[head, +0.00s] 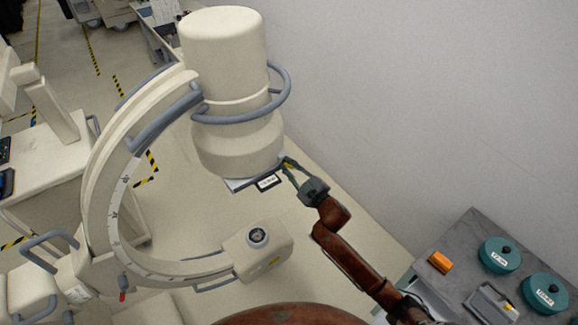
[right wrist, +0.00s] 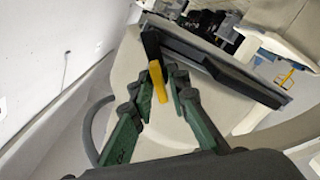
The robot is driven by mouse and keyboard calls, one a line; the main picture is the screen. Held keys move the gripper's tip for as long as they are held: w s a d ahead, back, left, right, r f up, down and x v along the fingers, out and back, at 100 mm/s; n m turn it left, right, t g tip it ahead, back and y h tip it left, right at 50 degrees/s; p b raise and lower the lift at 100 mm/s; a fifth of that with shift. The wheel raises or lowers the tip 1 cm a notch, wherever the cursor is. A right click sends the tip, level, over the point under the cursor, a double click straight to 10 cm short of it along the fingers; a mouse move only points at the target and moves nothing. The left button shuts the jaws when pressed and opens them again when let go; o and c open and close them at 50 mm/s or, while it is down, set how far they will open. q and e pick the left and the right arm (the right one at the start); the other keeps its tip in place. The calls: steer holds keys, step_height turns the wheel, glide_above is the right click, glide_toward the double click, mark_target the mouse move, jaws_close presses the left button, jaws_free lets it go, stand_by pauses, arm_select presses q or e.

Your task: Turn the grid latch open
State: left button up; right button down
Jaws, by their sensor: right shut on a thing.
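The grid latch is a black lever with a yellow end (right wrist: 158,82), seen in the right wrist view. It sits at the end of a flat dark-edged grid plate (right wrist: 222,64). In the head view the plate (head: 240,184) is under the large cream cylinder head of a C-shaped machine, with a labelled tag at its edge. My right gripper (head: 289,170) reaches up to the plate's right corner. In the right wrist view its green fingers (right wrist: 157,85) are closed around the yellow end of the latch. The fingertips partly hide the latch. My left gripper is out of view.
The cream C-shaped arm (head: 100,195) curves at the left, with grey handrails (head: 284,88) around the head. A lower unit with a round lens (head: 258,236) is below. A grey cart top (head: 452,262) at right holds teal discs and an orange block (head: 440,262). A white wall stands behind.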

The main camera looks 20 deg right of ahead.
steer(key=n, duration=0.4)
steer(key=shift+f+n, duration=0.1)
steer(key=shift+n, duration=0.2)
steer(key=shift+n+b, duration=0.55)
steer(key=shift+n, duration=2.05)
steer(key=c, duration=2.1)
jaws_free()
steer(key=v, duration=1.2)
